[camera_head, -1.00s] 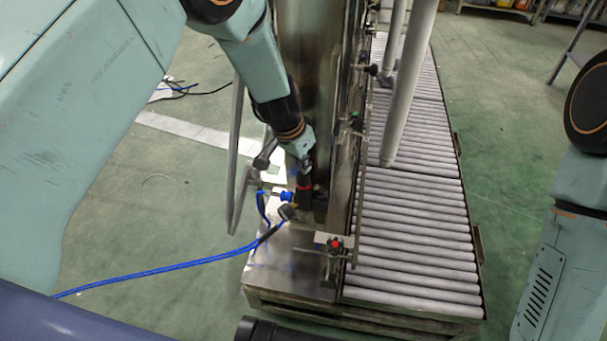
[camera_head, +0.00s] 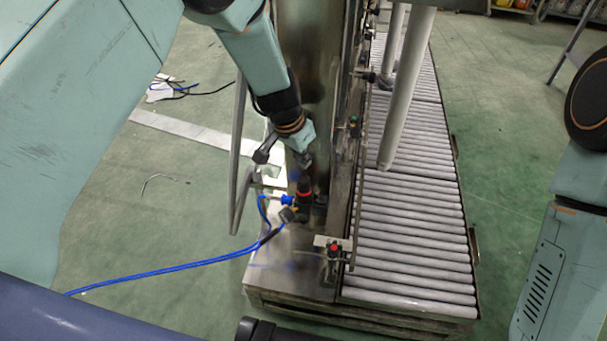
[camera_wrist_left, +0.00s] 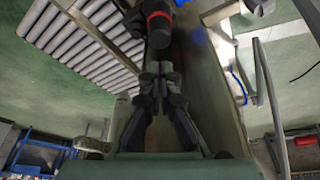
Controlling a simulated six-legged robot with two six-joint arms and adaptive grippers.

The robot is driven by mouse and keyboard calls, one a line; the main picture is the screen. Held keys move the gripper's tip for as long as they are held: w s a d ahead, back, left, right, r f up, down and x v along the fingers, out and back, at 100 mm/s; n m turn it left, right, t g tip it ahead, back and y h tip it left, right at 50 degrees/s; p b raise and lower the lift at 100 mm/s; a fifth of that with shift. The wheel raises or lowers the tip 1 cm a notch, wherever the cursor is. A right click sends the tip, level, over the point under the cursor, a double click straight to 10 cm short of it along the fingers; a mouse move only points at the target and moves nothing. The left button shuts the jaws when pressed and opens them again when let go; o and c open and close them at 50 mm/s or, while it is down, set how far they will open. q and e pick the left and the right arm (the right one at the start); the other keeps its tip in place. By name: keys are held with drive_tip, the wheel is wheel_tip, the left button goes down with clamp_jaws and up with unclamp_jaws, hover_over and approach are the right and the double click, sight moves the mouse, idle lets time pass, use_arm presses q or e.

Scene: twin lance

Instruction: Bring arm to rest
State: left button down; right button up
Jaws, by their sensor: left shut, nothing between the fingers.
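My left arm comes in from the left in the head view and reaches down toward the metal machine column. My left gripper (camera_head: 302,158) is at the end of it, just above a black fitting with a red ring (camera_head: 304,192). In the left wrist view my left gripper (camera_wrist_left: 161,72) has its fingers together with nothing between them. The red-ringed fitting (camera_wrist_left: 159,28) is just beyond the fingertips there, and I cannot tell whether they touch it. Part of my right arm shows at the right edge of the head view; its gripper is not in view.
A roller conveyor (camera_head: 410,235) runs along the right of the steel machine base (camera_head: 285,265). A blue hose (camera_head: 165,270) leads left from the fitting. A thin metal post (camera_head: 237,160) stands left of my gripper. Green floor (camera_head: 170,215) is open on the left.

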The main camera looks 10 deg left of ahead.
use_arm(q)
drive_tip(key=shift+r+p, duration=0.6)
drive_tip(key=shift+r, duration=0.35)
drive_tip(key=shift+f, duration=0.1)
